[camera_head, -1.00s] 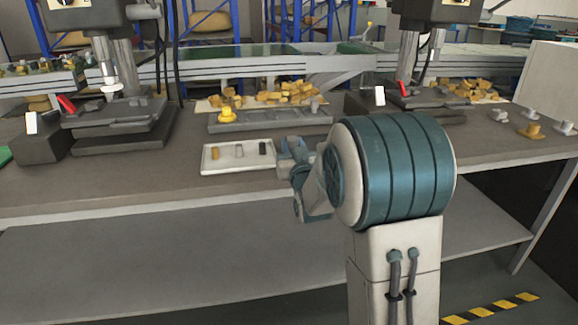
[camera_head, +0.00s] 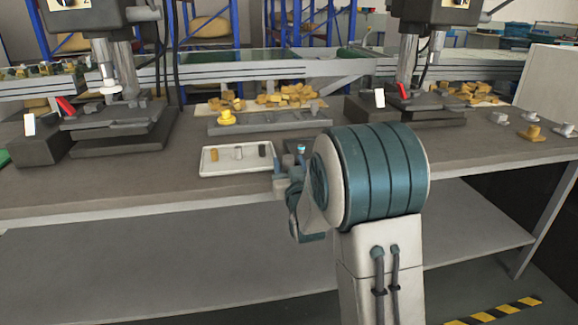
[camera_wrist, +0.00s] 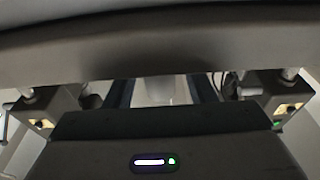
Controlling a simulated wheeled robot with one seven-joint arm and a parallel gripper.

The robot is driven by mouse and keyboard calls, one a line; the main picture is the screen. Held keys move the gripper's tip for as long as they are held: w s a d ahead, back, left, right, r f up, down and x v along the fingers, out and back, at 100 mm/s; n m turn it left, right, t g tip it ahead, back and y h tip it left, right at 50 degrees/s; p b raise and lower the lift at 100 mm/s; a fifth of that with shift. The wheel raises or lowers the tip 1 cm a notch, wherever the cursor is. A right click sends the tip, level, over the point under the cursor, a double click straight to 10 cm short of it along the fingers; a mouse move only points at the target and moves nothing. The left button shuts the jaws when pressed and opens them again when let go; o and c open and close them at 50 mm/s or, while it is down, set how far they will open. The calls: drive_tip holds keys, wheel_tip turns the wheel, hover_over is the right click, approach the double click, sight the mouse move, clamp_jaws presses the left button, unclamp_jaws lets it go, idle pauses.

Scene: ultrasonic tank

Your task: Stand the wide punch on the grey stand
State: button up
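A white tray (camera_head: 207,168) on the bench holds three small upright pieces: a brass one (camera_head: 213,153), a silver one (camera_head: 238,152) and a black one (camera_head: 262,150). I cannot tell which piece is the wide punch. My gripper (camera_head: 289,163) is just right of the tray, low over the bench, partly hidden by my arm. A small grey cylindrical shape shows between its blue-tipped parts; I cannot tell whether it is held. A dark grey flat block (camera_head: 312,146) lies behind my gripper, mostly hidden; whether it is the stand is unclear. The wrist view is mostly filled by dark housings.
A long grey fixture (camera_head: 280,124) with a yellow piece (camera_head: 226,118) lies behind the tray. Brass parts (camera_head: 290,95) are heaped behind it. Presses stand at left (camera_head: 118,125) and right (camera_head: 410,107). Loose pieces (camera_head: 531,132) lie at the right end. The front left bench is clear.

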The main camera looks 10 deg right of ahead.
drive_tip(key=shift+r+p, duration=0.25)
drive_tip(key=shift+p, duration=0.1)
drive_tip(key=s+f, duration=0.2)
drive_tip(key=s, duration=0.9)
drive_tip(key=shift+s+f, duration=0.2)
drive_tip(key=shift+s, duration=0.2)
